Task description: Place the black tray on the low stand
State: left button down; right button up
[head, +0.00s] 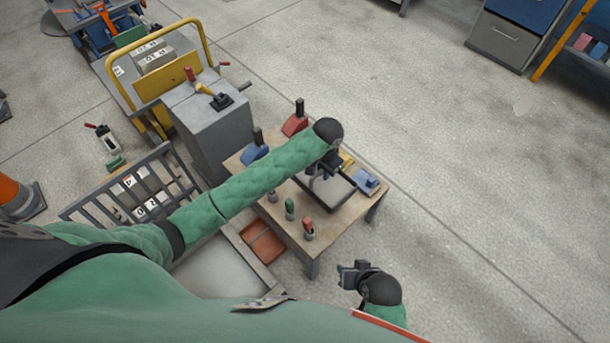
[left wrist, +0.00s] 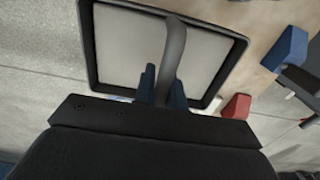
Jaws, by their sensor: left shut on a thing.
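The black tray (head: 328,190) has a dark rim and a light grey inside. It is over the wooden table, partly hidden by my left gripper; I cannot tell whether it touches the tabletop. My left gripper (head: 325,169) is shut on the tray's curved dark handle. In the left wrist view the tray (left wrist: 240,50) lies beyond the fingers (left wrist: 160,88), with the handle rising between them. My right gripper (head: 345,275) is apart from the tray, in front of the table; its jaw opening is unclear. I cannot tell for sure which thing is the low stand.
The wooden table (head: 295,228) carries red and blue blocks (head: 366,182) and several small bottles (head: 309,230). A reddish-brown tray (head: 262,242) is low at its left. A grey cabinet (head: 210,125) and barred rack (head: 135,190) stand left.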

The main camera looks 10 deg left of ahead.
pick_arm(q)
jog(key=w+a+f, duration=0.1)
jog(key=w+f, duration=0.1)
jog(key=w, duration=0.1)
jog(key=w+a+f, duration=0.2)
jog(key=w, duration=0.2)
jog(key=w+a+f, duration=0.1)
jog(key=w+f, duration=0.2)
jog(key=shift+w+a+f, duration=0.1)
jog(key=shift+w+a, duration=0.2)
jog(key=shift+f, duration=1.95)
pick_arm(e)
jog(key=shift+f, duration=0.15)
pick_arm(q)
jog(key=c, duration=1.5)
grip_release()
jog(key=shift+f, duration=0.15)
jog(key=shift+o, duration=0.2)
